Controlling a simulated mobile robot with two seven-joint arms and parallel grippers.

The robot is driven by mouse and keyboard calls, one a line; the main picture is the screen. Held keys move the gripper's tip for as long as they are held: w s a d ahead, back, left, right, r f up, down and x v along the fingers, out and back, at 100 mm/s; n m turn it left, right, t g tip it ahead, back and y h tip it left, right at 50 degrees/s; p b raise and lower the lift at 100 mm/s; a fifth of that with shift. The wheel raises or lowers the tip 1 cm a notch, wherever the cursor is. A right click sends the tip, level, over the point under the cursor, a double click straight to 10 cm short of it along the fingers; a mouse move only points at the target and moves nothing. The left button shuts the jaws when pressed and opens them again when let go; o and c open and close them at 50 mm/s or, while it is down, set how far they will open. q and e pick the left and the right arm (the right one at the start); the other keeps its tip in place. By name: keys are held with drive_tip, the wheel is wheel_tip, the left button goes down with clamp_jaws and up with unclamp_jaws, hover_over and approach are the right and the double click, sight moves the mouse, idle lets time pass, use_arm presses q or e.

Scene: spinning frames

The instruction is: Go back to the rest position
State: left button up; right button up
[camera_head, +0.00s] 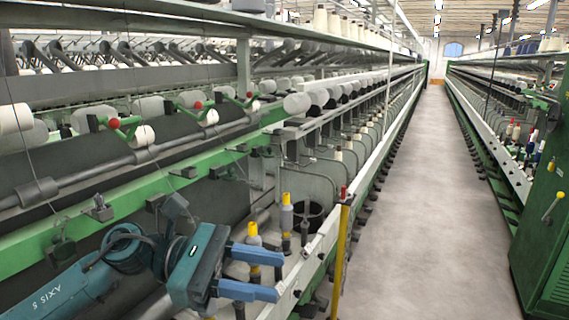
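My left gripper (280,274) is at the bottom centre-left, its arm coming in from the lower left. Its two blue fingers are spread apart and point right, toward the spindle rail of the left spinning frame. A grey bobbin with a yellow top (253,238) stands upright at the fingers, partly covered by the upper one; I cannot tell how near it is in depth. A second yellow-topped bobbin (287,217) stands upright just beyond, clear of the gripper. No bobbin is visibly held. My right gripper is not in view.
A yellow post (341,262) stands at the left frame's aisle edge, right of my gripper. White rollers and red-tipped green levers (114,123) line the frame above my arm. The grey aisle floor (428,190) is clear. A green machine cabinet (543,225) stands at the right.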

use_arm(q)
drive_tip(key=w+a+f+m+t+y, duration=0.2)
drive_tip(key=f+m+t, duration=0.65)
drive_tip(key=m, duration=0.95)
drive_tip(key=w+a+f+m+t+y, duration=0.3)
drive_tip(key=f+m+t, duration=0.55)
drive_tip(key=m, duration=0.85)
drive_tip(key=s+a+f+n+g+y, duration=0.2)
drive_tip(key=s+a+f+n+y, duration=0.1)
drive_tip(key=s+f+n, duration=0.5)
drive_tip(key=s+a+f+n+g+y, duration=0.3)
drive_tip(key=s+f+n+y, duration=0.3)
drive_tip(key=f, duration=0.9)
drive_tip(key=s+a+n, duration=0.1)
drive_tip(key=s+n, duration=0.1)
drive_tip(key=n, duration=0.2)
drive_tip(key=shift+s+f, duration=0.25)
drive_tip(key=shift+s, duration=0.05)
